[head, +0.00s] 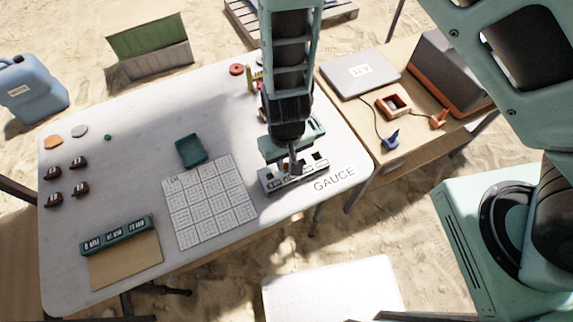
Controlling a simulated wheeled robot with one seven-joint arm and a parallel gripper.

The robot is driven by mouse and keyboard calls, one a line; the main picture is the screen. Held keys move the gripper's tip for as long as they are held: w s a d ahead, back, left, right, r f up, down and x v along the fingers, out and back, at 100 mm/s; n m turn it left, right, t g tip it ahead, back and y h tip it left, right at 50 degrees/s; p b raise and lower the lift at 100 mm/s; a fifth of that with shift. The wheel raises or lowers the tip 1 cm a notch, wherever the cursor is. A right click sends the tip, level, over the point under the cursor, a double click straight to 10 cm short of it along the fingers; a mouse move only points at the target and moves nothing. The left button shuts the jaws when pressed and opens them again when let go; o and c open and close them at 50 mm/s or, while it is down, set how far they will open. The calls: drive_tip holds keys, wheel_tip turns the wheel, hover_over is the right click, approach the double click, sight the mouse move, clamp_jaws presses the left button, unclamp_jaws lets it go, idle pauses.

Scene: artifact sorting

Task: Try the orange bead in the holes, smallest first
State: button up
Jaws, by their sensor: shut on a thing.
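The gauge block (267,183) is a pale strip with markings and dark holes. It lies near the right front edge of the white table, beside the printed word GAUGE. My gripper (294,168) points down right over the gauge, with its fingertips at or just above the block's middle. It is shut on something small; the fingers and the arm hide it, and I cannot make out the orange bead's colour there. No orange bead shows loose on the table. Which hole lies under the fingertips, and whether they touch the block, I cannot tell.
A wooden table (420,128) with a laptop (359,74) stands right.

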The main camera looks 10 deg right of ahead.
sight(286, 164)
drive_tip(key=shift+r+p, duration=2.1)
drive_tip(key=shift+r, duration=0.35)
